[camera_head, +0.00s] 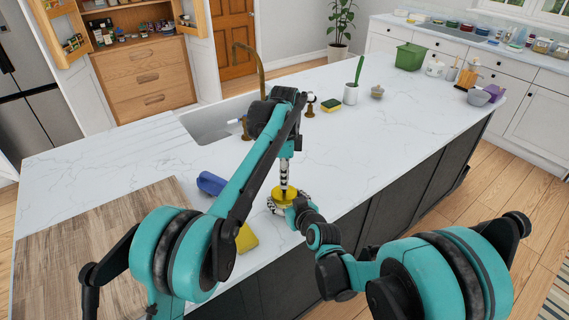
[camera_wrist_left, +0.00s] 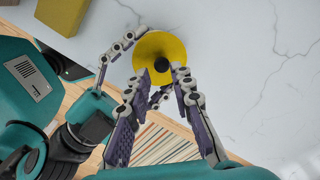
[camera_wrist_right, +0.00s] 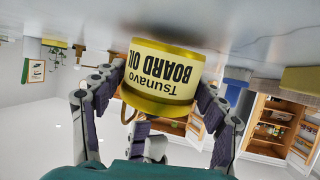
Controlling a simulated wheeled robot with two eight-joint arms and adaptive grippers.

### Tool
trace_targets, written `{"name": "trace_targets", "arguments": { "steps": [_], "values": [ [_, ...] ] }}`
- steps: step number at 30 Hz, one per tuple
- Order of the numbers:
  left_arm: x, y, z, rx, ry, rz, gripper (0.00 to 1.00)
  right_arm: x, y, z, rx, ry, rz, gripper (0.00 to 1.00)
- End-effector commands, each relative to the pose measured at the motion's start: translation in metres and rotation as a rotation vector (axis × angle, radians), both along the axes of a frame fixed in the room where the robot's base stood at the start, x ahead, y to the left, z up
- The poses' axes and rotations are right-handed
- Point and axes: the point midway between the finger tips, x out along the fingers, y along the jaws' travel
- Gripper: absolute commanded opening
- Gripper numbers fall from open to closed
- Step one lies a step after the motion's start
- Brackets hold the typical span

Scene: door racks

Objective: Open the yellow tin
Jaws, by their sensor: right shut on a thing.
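The yellow tin (camera_head: 287,194) stands on the white counter near its front edge. In the right wrist view the tin (camera_wrist_right: 165,75) appears upside down, with a label reading "Tsunavo BOARD OIL". My right gripper (camera_wrist_right: 161,88) is shut on the tin's sides, one finger on each side.
A yellow block (camera_head: 247,238) and a blue object (camera_head: 211,183) lie left of the tin. A wooden board (camera_head: 85,240) covers the counter's left end. The sink (camera_head: 210,122), a sponge (camera_head: 330,105) and a white holder (camera_head: 351,94) are further back. The counter right of the tin is clear.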

Motion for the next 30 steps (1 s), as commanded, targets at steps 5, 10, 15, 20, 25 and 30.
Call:
{"name": "trace_targets", "arguments": {
  "steps": [5, 10, 15, 20, 25, 30],
  "values": [
    [0.000, 0.000, 0.039, 0.000, 0.000, 0.000, 0.23, 0.000, 0.000, 0.000, 0.000, -0.001, 0.000, 0.20],
    [0.000, 0.000, 0.075, 0.000, 0.000, 0.000, 0.23, 0.000, 0.000, 0.000, 0.000, -0.001, 0.000, 0.20],
    [0.001, 0.000, 0.096, 0.000, 0.000, 0.000, 0.23, 0.000, 0.000, 0.000, 0.000, -0.001, 0.000, 0.20],
    [0.000, 0.000, 0.104, 0.000, 0.000, 0.000, 0.23, 0.000, 0.000, 0.000, 0.000, -0.001, 0.000, 0.20],
    [0.000, 0.000, 0.105, 0.000, 0.000, 0.000, 0.23, 0.000, 0.000, 0.000, 0.000, -0.001, 0.000, 0.20],
    [0.000, 0.000, 0.105, 0.000, 0.000, 0.000, 0.23, 0.000, 0.000, 0.000, 0.000, -0.001, 0.000, 0.95]
  ]
}}
